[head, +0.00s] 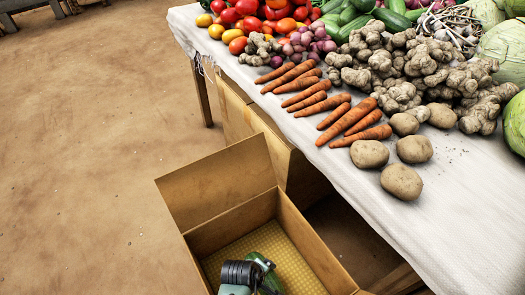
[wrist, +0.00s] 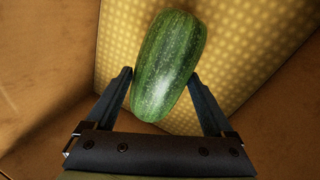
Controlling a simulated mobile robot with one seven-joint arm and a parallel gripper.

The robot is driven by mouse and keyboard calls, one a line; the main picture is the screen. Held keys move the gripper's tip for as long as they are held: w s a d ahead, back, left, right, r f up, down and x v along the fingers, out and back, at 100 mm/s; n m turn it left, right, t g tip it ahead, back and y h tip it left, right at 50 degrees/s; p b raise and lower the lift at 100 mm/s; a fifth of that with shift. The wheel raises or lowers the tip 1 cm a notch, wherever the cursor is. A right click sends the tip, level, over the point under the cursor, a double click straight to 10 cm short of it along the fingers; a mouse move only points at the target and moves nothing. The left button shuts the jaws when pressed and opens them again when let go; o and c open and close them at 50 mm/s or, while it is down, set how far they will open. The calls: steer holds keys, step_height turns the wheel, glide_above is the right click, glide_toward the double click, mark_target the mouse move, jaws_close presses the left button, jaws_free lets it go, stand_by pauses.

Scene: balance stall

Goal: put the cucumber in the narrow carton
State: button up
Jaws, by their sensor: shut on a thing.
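The cucumber (wrist: 168,65) is thick, green and speckled. In the wrist view it lies lengthwise between the two fingers of my gripper (wrist: 160,76), which is shut on its near part. Its far end sticks out beyond the fingertips. An open brown carton (head: 318,245) with a yellow patterned floor is at the bottom of the head view. My gripper is over or inside its opening there, with the cucumber mostly hidden. The yellow floor also shows behind the cucumber in the wrist view. I cannot tell how far the cucumber is above it.
A raised carton flap (head: 215,185) stands at the back left. A table with a white cloth (head: 440,225) is on the right, bearing carrots (head: 347,120), potatoes (head: 370,154), ginger, tomatoes and other vegetables. Another cardboard box (head: 250,120) stands by the table. The bare floor at left is clear.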

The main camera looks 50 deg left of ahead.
steer(key=shift+f+b, duration=0.6)
steer(key=shift+f, duration=0.8)
steer(key=shift+f, duration=0.1)
steer(key=o, duration=1.5)
steer(key=p+v, duration=0.6)
steer(key=v, duration=0.6)
steer(key=shift+r, duration=0.2)
